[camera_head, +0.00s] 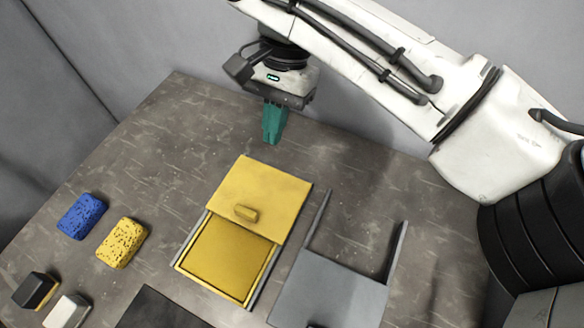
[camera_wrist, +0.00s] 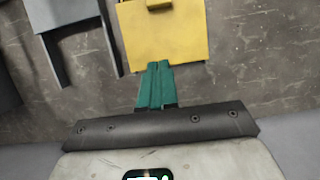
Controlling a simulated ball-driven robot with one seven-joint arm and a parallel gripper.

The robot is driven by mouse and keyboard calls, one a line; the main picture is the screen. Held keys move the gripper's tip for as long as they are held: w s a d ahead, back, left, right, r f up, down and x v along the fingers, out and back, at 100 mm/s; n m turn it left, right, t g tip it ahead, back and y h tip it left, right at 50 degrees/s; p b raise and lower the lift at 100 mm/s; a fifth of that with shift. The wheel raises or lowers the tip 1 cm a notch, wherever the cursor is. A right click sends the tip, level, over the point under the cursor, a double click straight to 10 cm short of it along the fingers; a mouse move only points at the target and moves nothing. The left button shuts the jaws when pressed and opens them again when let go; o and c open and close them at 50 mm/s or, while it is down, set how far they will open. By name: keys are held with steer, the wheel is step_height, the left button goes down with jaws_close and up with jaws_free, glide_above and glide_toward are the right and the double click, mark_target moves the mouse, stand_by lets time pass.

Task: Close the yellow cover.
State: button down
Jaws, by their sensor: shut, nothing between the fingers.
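The yellow cover (camera_head: 262,192) is a flat sliding panel with a small raised handle (camera_head: 246,213) near its front edge. It sits over the back part of a yellow-lined tray (camera_head: 222,262) with grey side rails, and the front part of the tray is uncovered. In the wrist view the cover (camera_wrist: 164,38) is just beyond my fingertips, with its handle at the top edge. My gripper (camera_head: 271,140) has green fingers, shut and empty, pointing down behind the cover's back edge. The fingers (camera_wrist: 155,66) overlap the cover's edge in the wrist view; I cannot tell whether they touch.
A grey cover (camera_head: 330,290) on rails lies right of the yellow one. A blue sponge (camera_head: 82,216), a yellow sponge (camera_head: 122,242), a black block (camera_head: 34,290) and a white block (camera_head: 67,311) lie at left. A dark panel (camera_head: 160,310) is at the front. The table's back left is clear.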

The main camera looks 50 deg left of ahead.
steer(key=f, duration=0.1)
glide_above(261, 206)
steer(key=w+a, duration=0.2)
steer(key=w, duration=0.2)
steer(key=f, duration=0.4)
steer(key=f+p, duration=0.1)
steer(key=f, duration=0.3)
steer(key=shift+s+d+f, duration=0.1)
steer(key=shift+s+f, duration=0.1)
steer(key=shift+f, duration=0.15)
steer(key=s, duration=0.1)
steer(key=s+d, duration=0.1)
steer(key=shift+s+d+r+p, duration=0.1)
steer(key=shift+s+d+p, duration=0.15)
steer(key=shift+s+p, duration=0.1)
steer(key=shift+s+d, duration=0.2)
steer(key=shift+s, duration=0.25)
steer(key=s+d+p, duration=0.2)
steer(key=s, duration=0.1)
steer(key=s+d+p, duration=0.2)
steer(key=s+p, duration=0.1)
steer(key=s, duration=0.1)
steer(key=s+d+p, duration=0.2)
steer(key=s+p, duration=0.1)
steer(key=s, duration=0.1)
steer(key=shift+r, duration=0.1)
steer(key=shift+s+d+f, duration=0.2)
steer(key=shift+s, duration=0.1)
